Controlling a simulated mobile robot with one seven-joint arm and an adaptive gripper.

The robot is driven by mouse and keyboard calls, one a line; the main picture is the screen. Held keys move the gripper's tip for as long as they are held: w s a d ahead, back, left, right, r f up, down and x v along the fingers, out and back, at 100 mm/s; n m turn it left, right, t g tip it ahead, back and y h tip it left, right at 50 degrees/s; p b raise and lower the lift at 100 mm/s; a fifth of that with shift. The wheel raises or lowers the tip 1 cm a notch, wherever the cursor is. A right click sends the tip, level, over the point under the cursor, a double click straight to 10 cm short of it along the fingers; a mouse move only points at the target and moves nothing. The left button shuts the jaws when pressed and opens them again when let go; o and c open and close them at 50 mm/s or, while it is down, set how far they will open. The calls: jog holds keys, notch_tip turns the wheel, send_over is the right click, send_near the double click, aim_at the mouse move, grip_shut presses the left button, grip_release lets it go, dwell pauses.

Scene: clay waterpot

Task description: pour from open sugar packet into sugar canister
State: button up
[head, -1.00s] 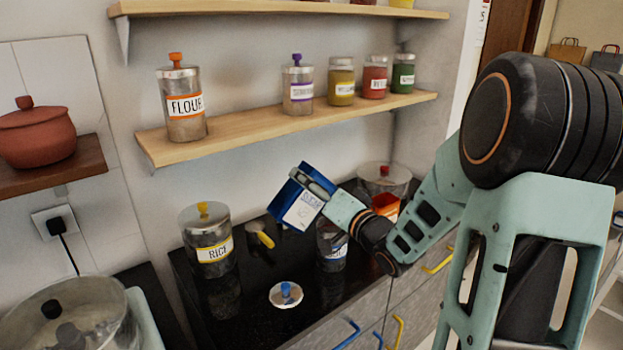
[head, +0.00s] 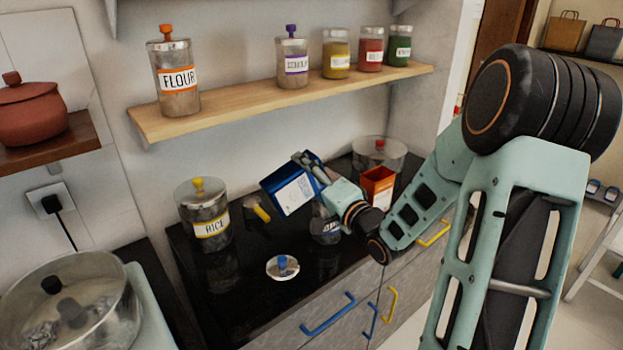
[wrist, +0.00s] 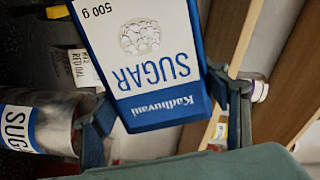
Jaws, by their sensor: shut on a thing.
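The blue and white sugar packet (head: 290,187) is held tilted above the counter. My gripper (head: 312,170) is shut on it. In the wrist view the packet (wrist: 148,60) fills the upper middle between my gripper's fingers (wrist: 165,110), its SUGAR label upside down. The sugar canister (head: 324,228) stands on the counter just below the packet, partly hidden by my gripper; its SUGAR label shows at the left of the wrist view (wrist: 30,125). A round lid with a blue knob (head: 283,266) lies on the counter in front. I cannot see the packet's opening or any sugar falling.
The rice canister (head: 203,215) stands at the left of the black counter (head: 235,275). A yellow-handled tool (head: 259,211) lies behind. An orange box (head: 377,187) and a glass pot (head: 378,155) stand right. A shelf (head: 220,110) with jars hangs above.

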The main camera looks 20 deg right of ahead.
jog(key=shift+w+d+r+m+p, duration=0.1)
jog(key=shift+d+r+m+p, duration=0.15)
jog(key=shift+m+p, duration=0.8)
jog(key=shift+w+d+r+m+p, duration=0.1)
jog(key=shift+d+r+m+p, duration=0.25)
jog(key=shift+p, duration=1.25)
jog(key=shift+w+d+r+m+p, duration=0.15)
jog(key=shift+m+p, duration=0.65)
jog(key=shift+p, duration=0.5)
dwell(4.0)
